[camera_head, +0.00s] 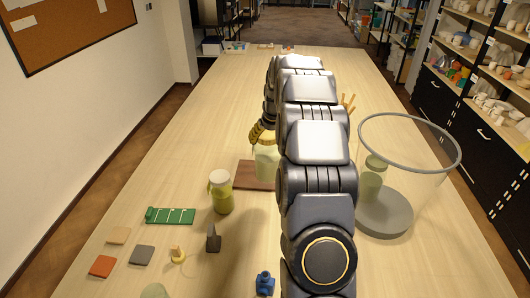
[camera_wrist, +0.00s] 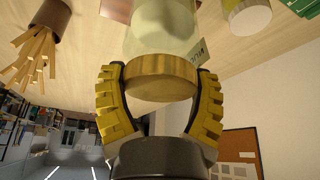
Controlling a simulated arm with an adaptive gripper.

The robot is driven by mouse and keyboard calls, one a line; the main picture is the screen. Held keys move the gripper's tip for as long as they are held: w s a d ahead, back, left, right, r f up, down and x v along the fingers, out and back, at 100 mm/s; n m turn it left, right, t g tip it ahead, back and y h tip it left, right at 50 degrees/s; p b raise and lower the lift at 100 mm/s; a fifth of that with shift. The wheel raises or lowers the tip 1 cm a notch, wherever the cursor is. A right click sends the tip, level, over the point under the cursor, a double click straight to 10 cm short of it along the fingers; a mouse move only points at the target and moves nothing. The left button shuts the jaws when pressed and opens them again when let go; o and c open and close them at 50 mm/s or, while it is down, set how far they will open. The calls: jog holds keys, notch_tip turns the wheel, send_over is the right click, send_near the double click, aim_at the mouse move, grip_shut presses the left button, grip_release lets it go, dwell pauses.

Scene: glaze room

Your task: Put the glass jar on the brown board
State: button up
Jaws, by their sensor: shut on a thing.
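The glass jar (camera_head: 267,164) is pale green and translucent, with a wood-coloured lid (camera_wrist: 160,80) seen in the wrist view. My gripper (camera_wrist: 160,92) is shut on the lid, one yellow finger on each side. In the head view my gripper (camera_head: 262,138) is above the jar, partly hidden by my arm. The jar appears upright over the brown board (camera_head: 246,174), which lies flat on the table; its right part is hidden. The board also shows behind the jar in the wrist view (camera_wrist: 117,10). I cannot tell whether the jar touches the board.
A green jar with a white lid (camera_head: 221,193) stands just left of the board. A large clear vessel on a grey base (camera_head: 384,213) stands at right. A green strip (camera_head: 170,216), tiles (camera_head: 102,266) and small objects lie at front left. A brown cup holds sticks (camera_wrist: 36,52). The far table is mostly clear.

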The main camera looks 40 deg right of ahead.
jog(key=w+d, duration=0.1)
jog(key=w+f, duration=0.1)
jog(key=w+d+f, duration=0.1)
jog(key=shift+w+d, duration=0.35)
jog(key=shift+w, duration=0.05)
jog(key=w+d+f, duration=0.1)
jog(key=w+f, duration=0.1)
jog(key=f, duration=0.1)
jog(key=w+d+f, duration=0.1)
jog(key=f, duration=0.1)
jog(key=shift+w+d, duration=0.3)
jog(key=shift+w, duration=0.1)
jog(key=shift+s+x, duration=0.2)
jog(key=shift+x, duration=0.8)
jog(key=shift+s+x, duration=0.2)
jog(key=shift+x, duration=0.8)
jog(key=shift+a+f, duration=0.1)
jog(key=shift+f, duration=0.15)
jog(key=o, duration=1.1)
jog(key=shift+f, duration=0.1)
